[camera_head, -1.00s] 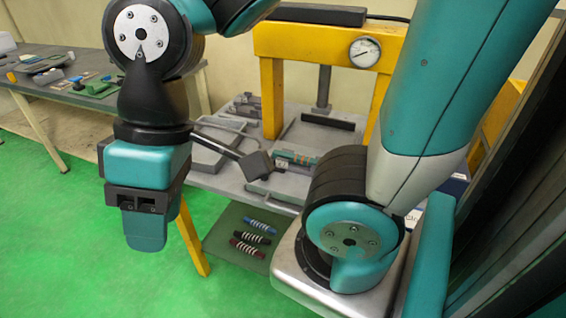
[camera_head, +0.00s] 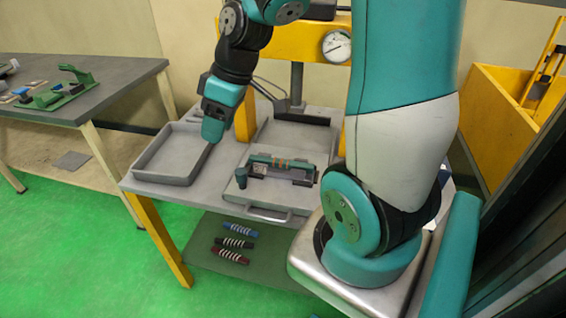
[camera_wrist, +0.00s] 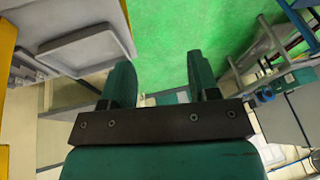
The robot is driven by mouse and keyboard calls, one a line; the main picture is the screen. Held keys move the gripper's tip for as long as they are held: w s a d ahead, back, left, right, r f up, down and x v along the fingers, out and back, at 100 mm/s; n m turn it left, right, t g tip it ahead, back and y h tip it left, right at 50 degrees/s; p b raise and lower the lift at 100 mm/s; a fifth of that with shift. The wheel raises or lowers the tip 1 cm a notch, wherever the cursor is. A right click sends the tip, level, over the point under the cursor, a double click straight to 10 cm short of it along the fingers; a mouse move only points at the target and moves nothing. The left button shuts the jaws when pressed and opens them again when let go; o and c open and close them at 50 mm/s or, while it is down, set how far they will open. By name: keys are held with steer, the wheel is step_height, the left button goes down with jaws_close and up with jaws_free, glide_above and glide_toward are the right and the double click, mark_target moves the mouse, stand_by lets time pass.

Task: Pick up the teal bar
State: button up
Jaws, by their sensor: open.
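The teal bar (camera_head: 268,159), with orange bands near its middle, lies in a dark holder on the grey plate of the work table in the head view. My gripper (camera_head: 212,130) points down above the table, left of the bar and higher, beside the right rim of a grey tray. It is clear of the bar. In the wrist view my gripper (camera_wrist: 160,85) shows two teal fingers spread apart with nothing between them. The teal bar cannot be made out in the wrist view.
The grey tray (camera_head: 158,180) looks empty. A small dark post (camera_head: 241,179) stands left of the bar. A yellow press frame (camera_head: 288,42) with a dial rises behind. Blue (camera_head: 240,228), black (camera_head: 234,242) and red (camera_head: 230,256) banded bars lie on the lower shelf.

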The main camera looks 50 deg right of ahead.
steer(key=d+f+m+t, duration=0.1)
steer(key=d+f, duration=0.3)
steer(key=d, duration=0.9)
steer(key=h, duration=0.2)
glide_toward(281, 161)
steer(key=f+p, duration=0.2)
steer(key=f, duration=0.1)
steer(key=shift+w+a+t+p, duration=0.1)
steer(key=shift+w+t+p, duration=0.2)
steer(key=shift+w+p, duration=0.05)
steer(key=shift+p+x, duration=1.15)
steer(key=shift+x, duration=1.95)
steer(key=shift+s+a, duration=0.1)
steer(key=shift+c, duration=0.4)
jaws_close()
